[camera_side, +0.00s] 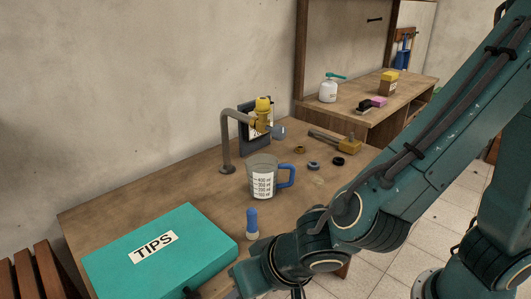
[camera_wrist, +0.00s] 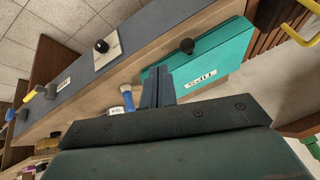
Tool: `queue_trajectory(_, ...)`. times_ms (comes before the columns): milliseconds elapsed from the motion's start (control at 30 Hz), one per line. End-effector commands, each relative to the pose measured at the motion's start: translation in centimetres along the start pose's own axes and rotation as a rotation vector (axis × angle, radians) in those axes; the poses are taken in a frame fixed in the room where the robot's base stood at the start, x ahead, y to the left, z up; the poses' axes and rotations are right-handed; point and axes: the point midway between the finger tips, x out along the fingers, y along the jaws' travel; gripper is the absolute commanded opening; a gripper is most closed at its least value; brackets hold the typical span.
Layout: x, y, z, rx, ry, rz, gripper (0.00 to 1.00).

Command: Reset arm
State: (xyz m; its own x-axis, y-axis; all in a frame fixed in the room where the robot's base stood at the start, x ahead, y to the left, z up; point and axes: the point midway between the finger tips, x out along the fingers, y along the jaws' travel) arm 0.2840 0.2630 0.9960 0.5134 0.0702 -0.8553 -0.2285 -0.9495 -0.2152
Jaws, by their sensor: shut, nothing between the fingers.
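My arm reaches in from the right in the side view, and its wrist is low at the front edge of the table. The fingertips are cut off or hidden there. In the wrist view my gripper (camera_wrist: 158,87) shows two dark fingers side by side, pressed together with nothing between them. A teal box marked TIPS (camera_side: 160,252) lies on the table left of my wrist. It also shows in the wrist view (camera_wrist: 215,52), just beyond the fingers, with its label upside down. I cannot tell the exact gap between fingers and box.
A small blue-topped vial (camera_side: 252,222) stands close behind my wrist. A clear measuring jug (camera_side: 262,178) with a blue handle stands farther back, near a bent grey pipe (camera_side: 226,140) with a yellow fitting. Several small rings lie to its right. A second bench (camera_side: 370,108) holds a white bottle.

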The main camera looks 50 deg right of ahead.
Motion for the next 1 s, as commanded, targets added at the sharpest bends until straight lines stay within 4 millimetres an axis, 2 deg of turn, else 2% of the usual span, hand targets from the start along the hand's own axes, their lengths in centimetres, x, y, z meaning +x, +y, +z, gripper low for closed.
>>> queue_trajectory(33,-0.5,0.8,-1.1,0.008,-0.003,0.005,0.0)
queue_trajectory(300,-4.1,5.9,-5.9,-0.007,-0.036,0.036,0.0)
queue_trajectory(500,-7.3,10.2,-8.3,-0.038,-0.057,0.045,0.0)
queue_trajectory(767,-11.7,15.6,-9.6,-0.098,-0.065,0.046,0.0)
queue_trajectory(1000,-15.6,20.0,-9.0,-0.174,-0.055,0.051,0.0)
